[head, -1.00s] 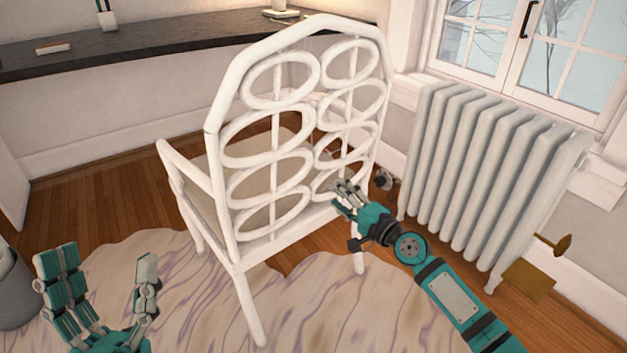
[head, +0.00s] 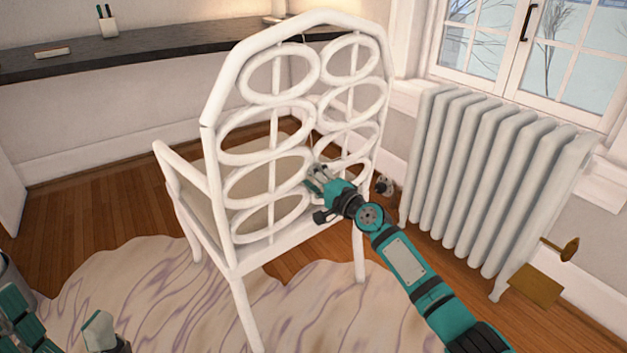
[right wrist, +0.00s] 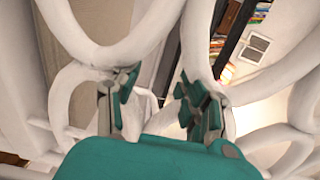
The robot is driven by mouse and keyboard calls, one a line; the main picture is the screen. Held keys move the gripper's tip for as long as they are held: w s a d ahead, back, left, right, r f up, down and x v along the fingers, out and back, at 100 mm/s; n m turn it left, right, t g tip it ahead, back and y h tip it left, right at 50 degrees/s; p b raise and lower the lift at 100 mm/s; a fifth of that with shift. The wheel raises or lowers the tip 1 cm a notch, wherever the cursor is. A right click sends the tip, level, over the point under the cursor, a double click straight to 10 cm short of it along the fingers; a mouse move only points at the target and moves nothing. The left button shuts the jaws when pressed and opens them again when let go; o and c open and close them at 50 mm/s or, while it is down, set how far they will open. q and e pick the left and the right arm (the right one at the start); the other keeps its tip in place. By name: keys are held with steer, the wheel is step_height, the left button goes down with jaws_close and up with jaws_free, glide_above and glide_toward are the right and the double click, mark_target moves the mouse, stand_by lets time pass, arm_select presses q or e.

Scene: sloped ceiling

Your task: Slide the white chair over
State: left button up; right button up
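The white chair (head: 240,257) stands with its back of oval rings toward me, its front legs toward the desk. My right gripper (head: 318,178) is at the middle of the chair back, among the lower rings. In the right wrist view, its two fingers (right wrist: 160,103) are spread apart close to the white rings (right wrist: 95,52). Whether they touch a ring is hard to tell. My left gripper (head: 62,325) is at the bottom left corner, partly cut off, with its fingers apart and nothing between them.
A grey radiator (head: 480,180) stands to the right of the chair under the window. A dark desk top (head: 150,48) runs along the back wall. A rumpled pale rug (head: 190,310) lies under the chair's near side. Wood floor (head: 95,215) is bare at left.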

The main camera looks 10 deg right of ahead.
jaws_close()
steer(key=shift+f, duration=0.3)
stand_by(0.4)
